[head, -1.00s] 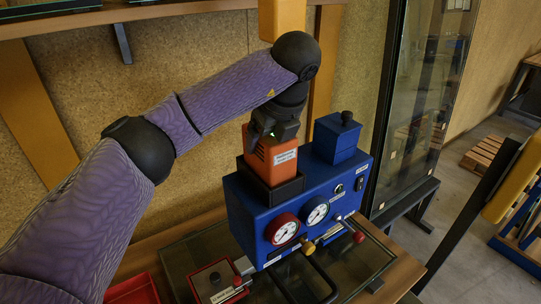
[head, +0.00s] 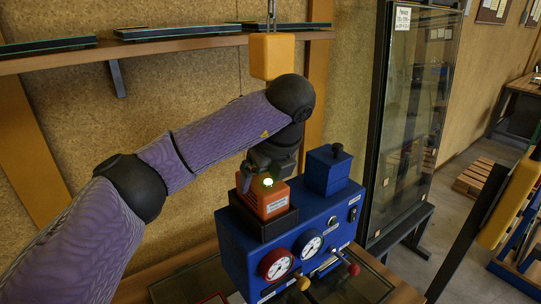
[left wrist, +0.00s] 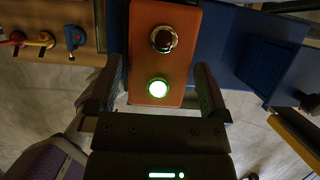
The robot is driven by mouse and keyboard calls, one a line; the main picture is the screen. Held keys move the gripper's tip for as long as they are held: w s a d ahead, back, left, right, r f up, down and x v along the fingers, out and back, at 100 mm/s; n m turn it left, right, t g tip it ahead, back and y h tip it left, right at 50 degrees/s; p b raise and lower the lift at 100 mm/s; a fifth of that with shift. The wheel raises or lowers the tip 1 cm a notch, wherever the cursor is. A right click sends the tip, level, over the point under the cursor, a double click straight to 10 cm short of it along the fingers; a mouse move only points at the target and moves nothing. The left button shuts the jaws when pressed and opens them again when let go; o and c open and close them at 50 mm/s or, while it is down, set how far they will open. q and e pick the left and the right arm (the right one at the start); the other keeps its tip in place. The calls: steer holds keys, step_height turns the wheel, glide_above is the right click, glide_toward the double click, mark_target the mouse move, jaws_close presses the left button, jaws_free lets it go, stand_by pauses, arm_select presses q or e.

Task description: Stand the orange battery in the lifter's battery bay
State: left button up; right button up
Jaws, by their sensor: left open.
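The orange battery (head: 265,201) stands upright in the black battery bay (head: 262,221) on top of the blue lifter (head: 238,250), with its upper part showing above the bay's rim. Its lower end is hidden inside the bay. A green light glows on its top face, and the left wrist view shows this top (left wrist: 160,65) with the green light and a dark round fitting. My left gripper (left wrist: 158,75) is open, with one finger on each side of the battery's top. In the head view the left gripper (head: 265,172) is just above the battery. My right gripper is not in view.
A blue block with a knob (head: 328,168) stands on the lifter right of the bay. Gauges and levers are on its front. An orange-yellow block (head: 276,56) hangs behind my left arm. A glass panel (head: 414,110) stands at the right.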

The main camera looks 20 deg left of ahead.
arm_select(q)
steer(key=p+v, duration=0.1)
steer(key=v, duration=0.8)
steer(key=shift+s+d+r, duration=0.1)
steer(key=shift+r, duration=0.05)
